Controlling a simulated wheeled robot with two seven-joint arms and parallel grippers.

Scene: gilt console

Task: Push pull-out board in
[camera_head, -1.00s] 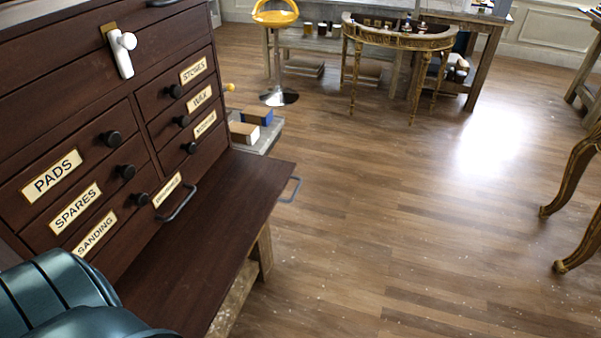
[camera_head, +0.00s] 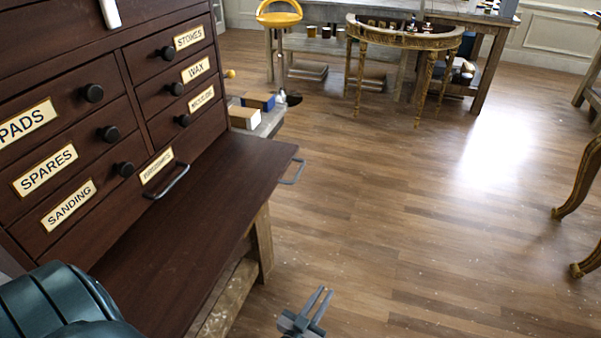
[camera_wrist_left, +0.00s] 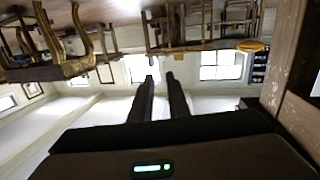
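The pull-out board (camera_head: 190,215) is a flat dark brown panel. It sticks out from the dark wooden drawer cabinet (camera_head: 75,120), below the drawers, with a grey metal handle (camera_head: 292,172) on its outer edge. My left gripper (camera_head: 324,291) shows at the bottom of the head view, out past the board on its right side, over the floor and touching nothing. Its two fingers also show in the left wrist view (camera_wrist_left: 160,78), apart with an empty gap. The right gripper is not in view.
A grey shelf with boxes (camera_head: 245,117) stands beyond the board. A yellow stool (camera_head: 279,18) and a gilt console (camera_head: 405,38) are farther back.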

